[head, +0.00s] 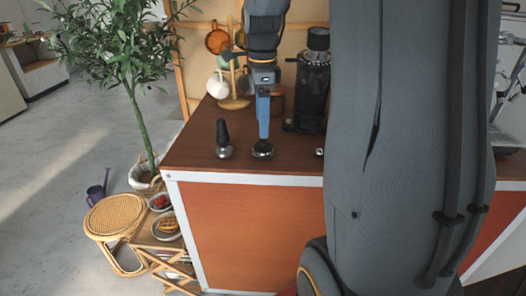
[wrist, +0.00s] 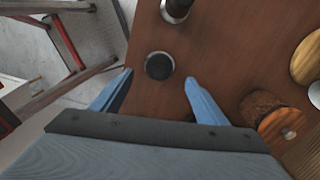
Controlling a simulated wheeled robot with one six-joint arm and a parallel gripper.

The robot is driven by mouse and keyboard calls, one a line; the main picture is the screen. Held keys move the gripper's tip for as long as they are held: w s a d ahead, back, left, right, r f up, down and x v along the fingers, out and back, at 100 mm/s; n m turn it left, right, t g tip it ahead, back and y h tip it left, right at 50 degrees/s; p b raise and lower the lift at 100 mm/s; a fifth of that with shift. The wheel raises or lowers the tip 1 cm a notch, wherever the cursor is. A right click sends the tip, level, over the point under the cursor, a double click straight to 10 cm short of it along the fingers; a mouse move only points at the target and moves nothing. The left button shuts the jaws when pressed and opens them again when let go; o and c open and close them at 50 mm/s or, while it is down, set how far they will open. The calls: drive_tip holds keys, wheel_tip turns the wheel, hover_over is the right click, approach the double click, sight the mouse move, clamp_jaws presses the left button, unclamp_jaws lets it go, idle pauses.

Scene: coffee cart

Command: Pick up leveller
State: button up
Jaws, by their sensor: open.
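The leveller (head: 262,149) is a low round piece with a dark top and silver rim, standing on the brown cart top (head: 190,150) near its front edge. In the wrist view the leveller (wrist: 159,66) shows as a black disc with a pale rim, roughly centred between the fingertips and slightly beyond them. My gripper (head: 263,138) points down from above, directly over the leveller in the head view. Its blue fingers, also in the wrist view (wrist: 159,77), are open and spread to either side, with nothing held. I cannot tell whether they touch it.
A black grinder (head: 312,90) and a mug stand (head: 235,104) are behind. A small silver item (head: 319,152) is partly hidden by my arm. A rattan stool (head: 116,214) and potted tree stand left.

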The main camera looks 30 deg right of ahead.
sight(263, 140)
drive_tip(key=shift+w+d+m, duration=0.15)
drive_tip(key=shift+d+m, duration=0.1)
drive_tip(key=shift+m, duration=0.05)
drive_tip(key=shift+f, duration=0.2)
drive_tip(key=shift+s+a+f+p, duration=0.15)
drive_tip(key=shift+f+p, duration=0.25)
drive_tip(key=shift+f, duration=1.4)
drive_tip(key=shift+s+f+p, duration=0.1)
drive_tip(key=shift+f+p, duration=0.3)
drive_tip(key=shift+f, duration=1.35)
drive_tip(key=c, duration=1.3)
